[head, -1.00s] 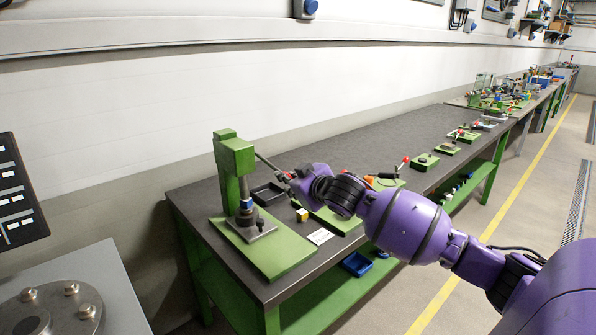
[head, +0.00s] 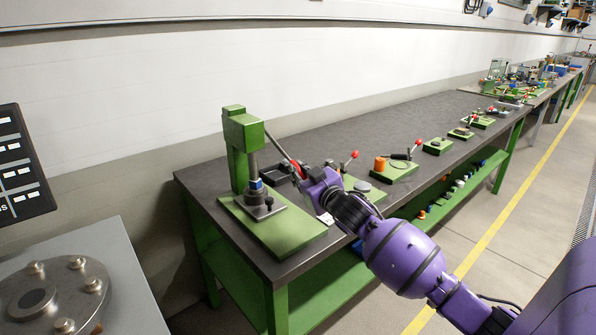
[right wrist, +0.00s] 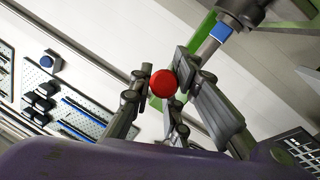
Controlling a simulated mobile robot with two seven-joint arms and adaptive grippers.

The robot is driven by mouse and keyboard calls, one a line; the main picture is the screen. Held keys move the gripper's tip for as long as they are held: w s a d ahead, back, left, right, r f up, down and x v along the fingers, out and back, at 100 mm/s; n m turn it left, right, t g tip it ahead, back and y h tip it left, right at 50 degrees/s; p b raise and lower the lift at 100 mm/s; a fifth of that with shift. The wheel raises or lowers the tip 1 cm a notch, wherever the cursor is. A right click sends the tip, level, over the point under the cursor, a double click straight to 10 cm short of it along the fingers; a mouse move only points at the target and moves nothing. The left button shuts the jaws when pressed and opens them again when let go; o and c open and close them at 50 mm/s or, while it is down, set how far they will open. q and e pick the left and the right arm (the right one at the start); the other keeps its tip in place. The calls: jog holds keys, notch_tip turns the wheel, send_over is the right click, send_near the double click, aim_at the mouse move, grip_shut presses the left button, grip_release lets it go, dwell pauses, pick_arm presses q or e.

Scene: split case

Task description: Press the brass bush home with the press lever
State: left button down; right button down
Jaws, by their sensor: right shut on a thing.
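The green press (head: 242,150) stands on its green base plate at the near left end of the bench. Its lever (head: 283,148) slopes down to the right from the press head. My right gripper (head: 306,174) is shut on the lever at its red knob (head: 298,168). In the right wrist view the red knob (right wrist: 163,83) sits between the fingers. The steel ram (head: 253,166) reaches down to a blue part (head: 256,184) above the grey fixture (head: 258,206). I cannot make out the brass bush. My left gripper is not in view.
A green fixture with an orange cylinder (head: 380,164) and several other green fixtures line the bench to the right. A grey flanged machine (head: 50,296) stands at the near left.

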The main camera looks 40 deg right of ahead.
jog(key=c, duration=1.7)
grip_release()
jog(key=shift+w+d+f, duration=0.1)
jog(key=shift+f, duration=0.2)
jog(key=shift+r, duration=0.1)
jog(key=s, duration=0.4)
jog(key=s+a, duration=0.1)
jog(key=s, duration=0.7)
jog(key=shift+a+r, duration=0.2)
